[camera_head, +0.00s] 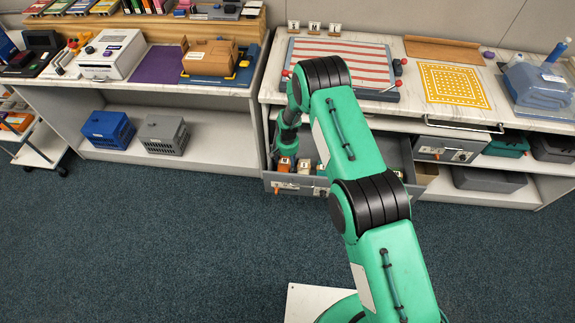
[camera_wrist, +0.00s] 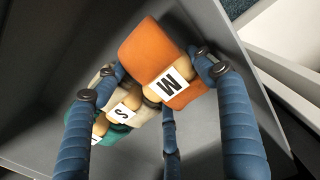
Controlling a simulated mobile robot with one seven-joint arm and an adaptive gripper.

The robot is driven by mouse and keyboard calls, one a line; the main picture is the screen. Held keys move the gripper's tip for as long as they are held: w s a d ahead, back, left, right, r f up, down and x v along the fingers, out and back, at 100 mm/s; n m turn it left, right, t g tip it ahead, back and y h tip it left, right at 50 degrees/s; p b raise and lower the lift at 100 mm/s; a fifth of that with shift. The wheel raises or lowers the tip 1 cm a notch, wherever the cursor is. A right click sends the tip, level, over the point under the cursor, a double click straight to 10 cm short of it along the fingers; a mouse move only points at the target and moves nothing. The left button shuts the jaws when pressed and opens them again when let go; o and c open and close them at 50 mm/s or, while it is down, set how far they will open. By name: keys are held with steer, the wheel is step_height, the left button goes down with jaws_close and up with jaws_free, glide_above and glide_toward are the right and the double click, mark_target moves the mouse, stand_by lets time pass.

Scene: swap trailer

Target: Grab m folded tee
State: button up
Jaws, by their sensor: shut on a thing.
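An orange folded tee (camera_wrist: 150,50) with a white tag lettered M fills the middle of the wrist view. My gripper (camera_wrist: 158,72) has its blue fingers closed around this tee, one on each side and one below. In the head view the orange tee (camera_head: 285,164) shows in the open grey drawer (camera_head: 296,188), right under the end of my arm; my fingers are hard to make out there. A beige tee (camera_wrist: 126,103) tagged S and a green tee (camera_wrist: 118,134) lie beside it in the wrist view.
The drawer's grey walls stand close around the tees. Above it, a counter holds a red-striped board (camera_head: 340,58), small letter cards (camera_head: 313,28) and a yellow patterned mat (camera_head: 453,85). Blue (camera_head: 108,129) and grey (camera_head: 163,134) crates stand on the left shelf.

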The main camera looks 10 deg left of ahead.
mark_target(287, 162)
step_height(287, 162, up, 16)
steer(key=p, duration=0.3)
steer(key=shift+f, duration=0.15)
stand_by(0.6)
